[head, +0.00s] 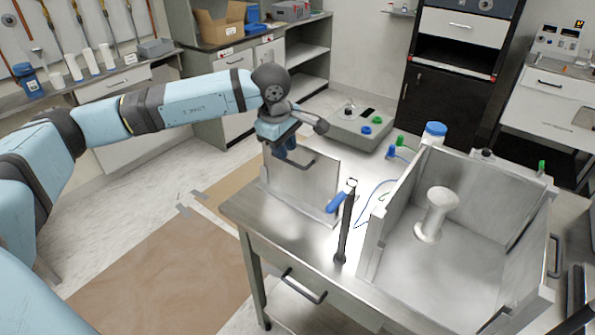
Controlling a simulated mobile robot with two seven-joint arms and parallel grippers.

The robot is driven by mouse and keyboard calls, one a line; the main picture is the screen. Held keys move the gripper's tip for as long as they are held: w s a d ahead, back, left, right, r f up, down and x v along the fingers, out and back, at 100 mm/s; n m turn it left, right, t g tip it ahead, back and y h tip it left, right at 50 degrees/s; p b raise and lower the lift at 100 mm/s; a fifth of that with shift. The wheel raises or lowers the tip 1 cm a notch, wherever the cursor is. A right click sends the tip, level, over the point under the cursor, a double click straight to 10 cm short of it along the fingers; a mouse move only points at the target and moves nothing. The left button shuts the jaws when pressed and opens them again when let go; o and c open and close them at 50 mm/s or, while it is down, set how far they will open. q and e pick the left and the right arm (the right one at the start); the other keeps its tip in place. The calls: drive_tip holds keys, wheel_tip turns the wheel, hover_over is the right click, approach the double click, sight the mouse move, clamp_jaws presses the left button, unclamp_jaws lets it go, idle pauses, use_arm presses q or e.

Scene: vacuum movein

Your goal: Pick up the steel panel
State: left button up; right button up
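The steel panel (305,187) is a flat grey plate standing upright near the left edge of the steel table, with a dark bar handle (303,161) near its top. My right gripper is not in view.
The steel table (285,235) also carries an open metal chamber (400,190) with a spool-shaped piece (436,215) inside. A dark upright rod (346,225) and a blue-handled tool (336,203) are close right of the panel. A grey box (362,128) lies behind.

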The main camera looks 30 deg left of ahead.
use_arm(q)
drive_tip(key=f, duration=0.1)
drive_tip(key=w+f, duration=0.1)
drive_tip(key=f, duration=0.3)
drive_tip(key=shift+w+a, duration=0.15)
drive_tip(key=shift+a, duration=0.15)
drive_tip(key=shift+c, duration=0.4)
clamp_jaws()
drive_tip(key=shift+r, duration=0.1)
idle(0.5)
